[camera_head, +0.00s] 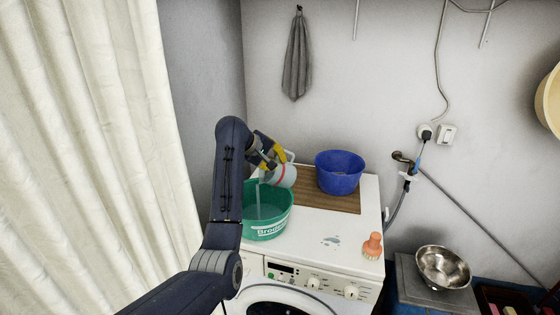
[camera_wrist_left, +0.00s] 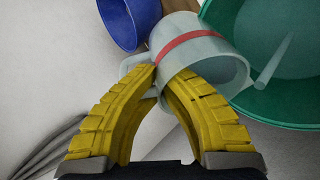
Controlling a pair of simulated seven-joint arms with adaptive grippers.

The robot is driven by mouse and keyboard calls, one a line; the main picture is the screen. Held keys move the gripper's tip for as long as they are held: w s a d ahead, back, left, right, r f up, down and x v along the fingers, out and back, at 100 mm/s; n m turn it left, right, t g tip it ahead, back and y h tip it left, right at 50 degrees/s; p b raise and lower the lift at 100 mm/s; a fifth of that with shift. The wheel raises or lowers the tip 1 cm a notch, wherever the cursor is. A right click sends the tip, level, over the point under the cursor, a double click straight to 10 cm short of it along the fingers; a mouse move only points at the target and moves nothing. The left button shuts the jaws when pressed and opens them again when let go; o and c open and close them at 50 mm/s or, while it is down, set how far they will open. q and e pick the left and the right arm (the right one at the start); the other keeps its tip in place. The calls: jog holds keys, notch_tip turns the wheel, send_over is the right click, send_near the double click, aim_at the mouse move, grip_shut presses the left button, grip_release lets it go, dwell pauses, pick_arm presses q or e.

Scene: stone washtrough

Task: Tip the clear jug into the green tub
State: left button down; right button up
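The clear jug (camera_head: 284,177) with a red band is tilted over the rim of the green tub (camera_head: 270,227), its mouth toward the tub. A thin pale stream (camera_head: 258,200) falls from its mouth into the tub; it also shows in the left wrist view (camera_wrist_left: 271,65). My left gripper (camera_head: 273,157) is shut on the jug at its handle side. In the left wrist view, the yellow fingers (camera_wrist_left: 166,80) close around the handle of the jug (camera_wrist_left: 200,52), and the tub (camera_wrist_left: 290,107) lies beyond at right. My right gripper is out of view.
The tub stands on a white washing machine (camera_head: 318,232). A blue bowl (camera_head: 339,180) sits on a brown board (camera_head: 318,199) to its right. An orange brush (camera_head: 373,246) is near the front right edge. A metal bowl (camera_head: 443,268) stands lower at right. A curtain (camera_head: 90,130) hangs at left.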

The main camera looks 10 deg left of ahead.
pick_arm(q)
jog(key=shift+s+a+t+h, duration=0.3)
jog(key=shift+t+h, duration=0.1)
jog(key=shift+t, duration=0.1)
dwell(0.8)
jog(key=shift+s+a+f+t+h, duration=0.3)
jog(key=shift+s+a+t+h, duration=0.15)
jog(key=shift+a+t+h, duration=0.2)
dwell(0.5)
